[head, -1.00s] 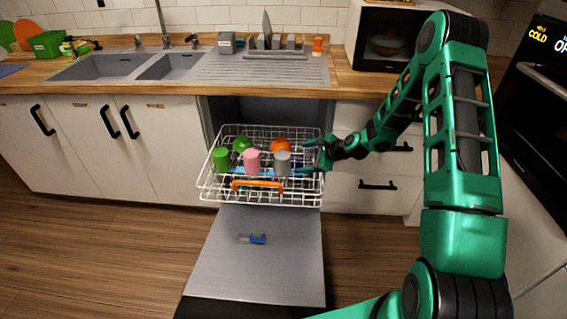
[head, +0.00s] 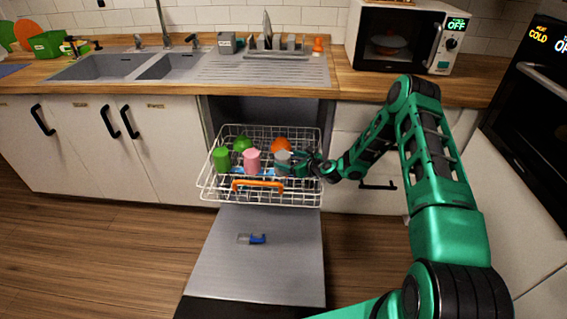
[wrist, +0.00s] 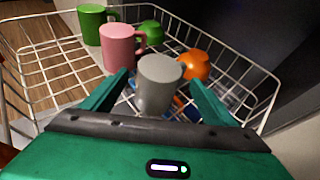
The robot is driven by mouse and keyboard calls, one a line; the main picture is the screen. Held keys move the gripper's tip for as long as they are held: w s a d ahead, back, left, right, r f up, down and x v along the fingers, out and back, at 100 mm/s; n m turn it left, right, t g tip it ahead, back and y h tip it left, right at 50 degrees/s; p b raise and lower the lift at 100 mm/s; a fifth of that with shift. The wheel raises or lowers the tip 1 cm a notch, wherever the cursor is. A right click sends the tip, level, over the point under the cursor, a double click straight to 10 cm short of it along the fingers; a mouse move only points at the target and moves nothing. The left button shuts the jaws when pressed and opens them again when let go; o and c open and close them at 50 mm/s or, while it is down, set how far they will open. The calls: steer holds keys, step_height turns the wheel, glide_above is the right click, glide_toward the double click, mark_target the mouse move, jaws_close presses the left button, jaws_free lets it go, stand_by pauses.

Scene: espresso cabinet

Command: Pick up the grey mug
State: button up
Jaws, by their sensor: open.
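The grey mug (head: 282,162) stands upside down in the white wire rack (head: 213,188) of the pulled-out dishwasher, right of the pink mug (head: 252,160). In the wrist view the grey mug (wrist: 158,84) lies between the two green fingers of my gripper (wrist: 158,84). The fingers are open, one on each side, with gaps to the mug. In the head view my gripper (head: 298,164) reaches in from the right, over the rack's right side, and partly covers the mug.
A green mug (head: 221,160), a green bowl (head: 242,144) and an orange bowl (head: 281,145) are in the rack close by. The open dishwasher door (head: 255,270) carries a small blue item (head: 257,239). The counter (head: 350,90) is above.

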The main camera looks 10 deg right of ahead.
steer(key=shift+f+x, duration=0.1)
steer(key=shift+x, duration=1.25)
steer(key=shift+f+x, duration=0.15)
steer(key=shift+x, duration=1.2)
steer(key=shift+s, duration=0.2)
steer(key=shift+a, duration=0.1)
steer(key=c, duration=1.3)
steer(key=shift+c, duration=0.2)
steer(key=shift+r, duration=0.15)
